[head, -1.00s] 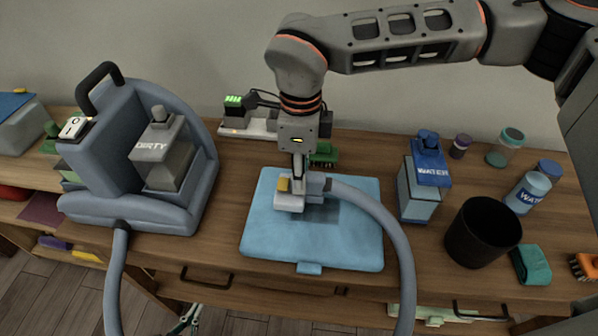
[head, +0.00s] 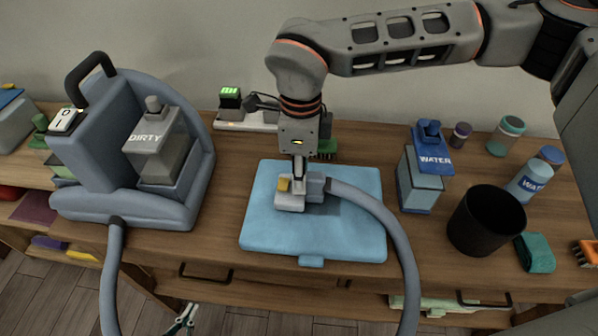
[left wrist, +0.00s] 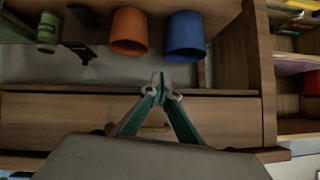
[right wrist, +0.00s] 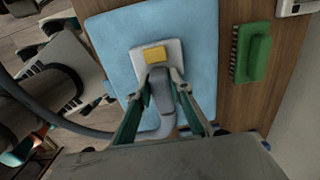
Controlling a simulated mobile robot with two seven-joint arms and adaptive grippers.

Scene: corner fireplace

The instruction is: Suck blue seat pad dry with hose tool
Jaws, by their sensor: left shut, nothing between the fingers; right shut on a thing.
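The light blue seat pad (head: 275,235) lies flat on the wooden bench top (head: 222,235). The grey-white hose tool (head: 290,203), with a yellow block on its head, rests on the pad's upper middle. My right gripper (head: 298,178) is shut on the tool's neck from above; the right wrist view also shows the tool head (right wrist: 150,50) against the pad (right wrist: 105,45). The grey hose (head: 385,222) curves off right and down past the pad's edge. My left gripper (left wrist: 158,88) is shut and empty, low in front of the bench.
The blue-grey suction machine (head: 85,150) with its DIRTY tank (head: 155,150) stands left. A green brush (right wrist: 252,55) lies behind the pad. Orange (left wrist: 130,30) and blue (left wrist: 186,35) cups show on the left wrist side.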

